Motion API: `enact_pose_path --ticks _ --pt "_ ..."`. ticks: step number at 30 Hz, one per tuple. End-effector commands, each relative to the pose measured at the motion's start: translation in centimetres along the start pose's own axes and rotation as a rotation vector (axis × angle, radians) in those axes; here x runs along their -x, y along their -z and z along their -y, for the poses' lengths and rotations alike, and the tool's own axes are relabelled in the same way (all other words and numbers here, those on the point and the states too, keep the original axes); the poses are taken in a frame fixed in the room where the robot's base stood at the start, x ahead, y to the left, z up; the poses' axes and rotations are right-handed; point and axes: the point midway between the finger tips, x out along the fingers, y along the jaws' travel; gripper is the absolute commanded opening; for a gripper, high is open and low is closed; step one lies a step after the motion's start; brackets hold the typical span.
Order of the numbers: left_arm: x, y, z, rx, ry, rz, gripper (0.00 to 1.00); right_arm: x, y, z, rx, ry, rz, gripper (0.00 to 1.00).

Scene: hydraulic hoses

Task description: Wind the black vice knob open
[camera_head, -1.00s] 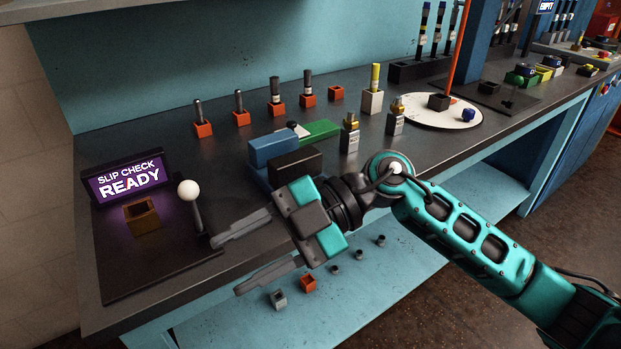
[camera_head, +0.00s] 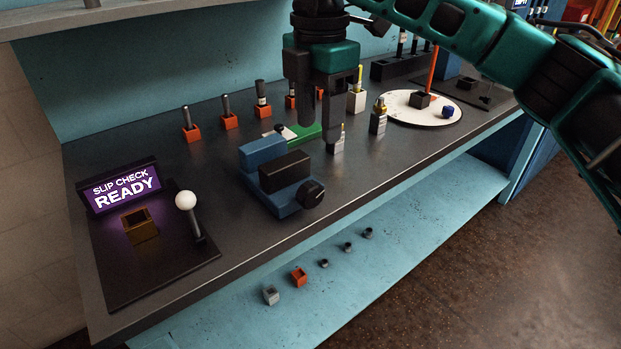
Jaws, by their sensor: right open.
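The vice (camera_head: 262,153) is blue with a black block (camera_head: 285,172) at its middle and stands near the bench's front edge. Its round black knob (camera_head: 311,193) faces the front and is fully visible. My right gripper (camera_head: 315,126) points down above and behind the vice's right side, open and empty. Its fingers are apart from the knob and hide part of the bench behind. My left gripper is not in view.
A lit sign reading SLIP CHECK READY (camera_head: 126,189) and a white-balled lever (camera_head: 186,201) stand on the left. Orange holders with hoses (camera_head: 229,121) line the back. Brass-topped fittings (camera_head: 378,122) stand to the right. A shelf (camera_head: 390,205) lies below the bench.

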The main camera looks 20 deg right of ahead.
Motion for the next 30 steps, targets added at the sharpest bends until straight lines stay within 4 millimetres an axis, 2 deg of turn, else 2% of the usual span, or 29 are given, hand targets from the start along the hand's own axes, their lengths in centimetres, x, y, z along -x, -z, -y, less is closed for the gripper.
enact_pose_path --ticks 9,15,21,30 --pt "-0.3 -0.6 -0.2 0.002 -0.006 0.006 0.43 -6.5 0.1 0.1 0.004 0.004 -0.004 0.50" --pt "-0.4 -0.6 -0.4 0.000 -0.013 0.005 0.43 -10.0 0.2 0.1 0.005 0.002 -0.005 0.50" --pt "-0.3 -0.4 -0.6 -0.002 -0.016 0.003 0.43 -11.8 0.2 0.0 0.006 0.001 -0.005 0.50" --pt "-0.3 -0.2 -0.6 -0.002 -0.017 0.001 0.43 -12.1 0.2 0.0 0.006 -0.001 -0.005 0.50"
